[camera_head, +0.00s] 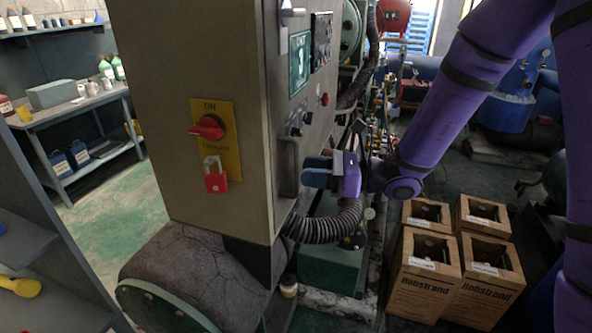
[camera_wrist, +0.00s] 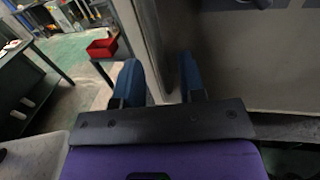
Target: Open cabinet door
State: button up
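The cabinet (camera_head: 190,70) is a tall beige-grey box in the head view, with a red rotary switch (camera_head: 207,127) and a red padlock (camera_head: 215,176) on its left side. Its front door face (camera_head: 300,110) looks to the right and carries a dark handle (camera_head: 289,168) low down. My gripper (camera_head: 312,175) is just right of that handle. In the wrist view my gripper's blue fingers (camera_wrist: 162,80) stand apart, with a grey vertical edge (camera_wrist: 150,40) between them and the grey cabinet face (camera_wrist: 250,60) at right. I cannot tell whether they touch it.
Cardboard boxes (camera_head: 435,270) stand on the floor at right. A ribbed hose (camera_head: 325,222) curves below my gripper. A workbench (camera_head: 75,115) is at far left. A red bin (camera_wrist: 102,48) shows in the wrist view. Green floor is open left of the cabinet.

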aim_at(296, 192)
jog(key=shift+w+a, duration=0.15)
jog(key=shift+a, duration=0.75)
jog(key=shift+w+a, duration=0.1)
jog(key=shift+a, duration=0.75)
grip_shut()
